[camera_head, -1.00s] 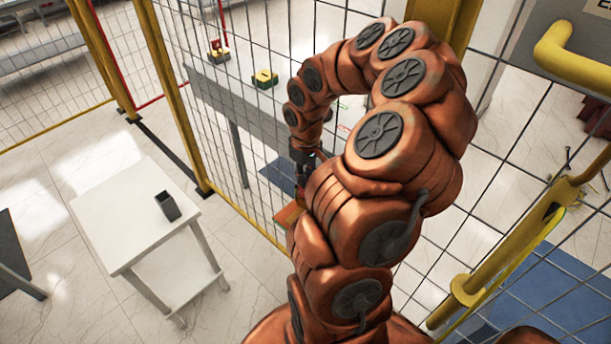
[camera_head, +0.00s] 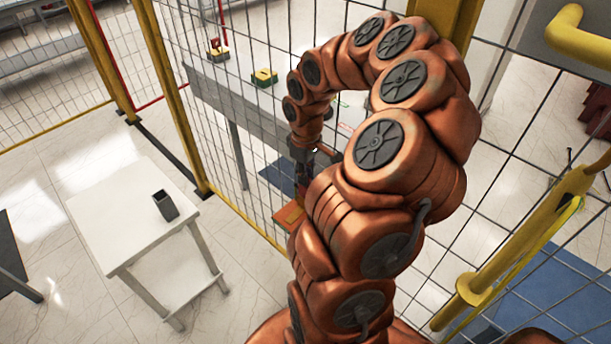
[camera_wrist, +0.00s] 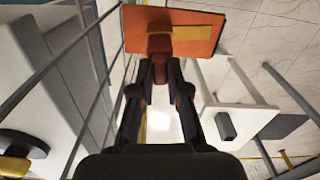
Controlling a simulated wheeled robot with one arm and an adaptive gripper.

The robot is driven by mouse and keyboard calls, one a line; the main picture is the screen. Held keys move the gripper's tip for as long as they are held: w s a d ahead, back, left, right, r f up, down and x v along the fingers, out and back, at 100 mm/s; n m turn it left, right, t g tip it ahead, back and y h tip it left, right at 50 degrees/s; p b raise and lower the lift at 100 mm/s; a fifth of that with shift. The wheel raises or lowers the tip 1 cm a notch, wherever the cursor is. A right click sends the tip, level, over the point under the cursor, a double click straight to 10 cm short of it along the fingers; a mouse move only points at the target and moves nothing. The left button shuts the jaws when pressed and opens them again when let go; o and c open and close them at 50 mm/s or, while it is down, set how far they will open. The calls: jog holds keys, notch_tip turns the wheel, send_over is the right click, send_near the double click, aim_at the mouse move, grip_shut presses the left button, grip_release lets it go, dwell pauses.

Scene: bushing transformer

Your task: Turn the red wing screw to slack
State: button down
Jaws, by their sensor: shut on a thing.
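The red wing screw (camera_wrist: 160,45) shows in the wrist view as a dark red piece at the top middle, in front of an orange plate (camera_wrist: 198,38) with a yellow strip. My gripper (camera_wrist: 161,72) is shut on the red wing screw, one finger on each side, and the fingertips hide part of it. In the head view, my gripper (camera_head: 304,178) points down beside the orange plate (camera_head: 288,217), at the mesh fence. There the screw is too small and too covered by my arm to make out.
A mesh fence with yellow posts (camera_head: 172,95) runs close by my arm. A white table (camera_head: 128,215) with a dark open box (camera_head: 165,206) stands at the left. A grey table (camera_head: 235,92) with small yellow-and-green blocks (camera_head: 264,77) stands behind the fence.

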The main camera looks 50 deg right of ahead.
jog(key=c, duration=1.1)
grip_release()
jog(key=shift+c, duration=0.2)
jog(key=shift+r, duration=0.1)
notch_tip(320, 180, up, 12)
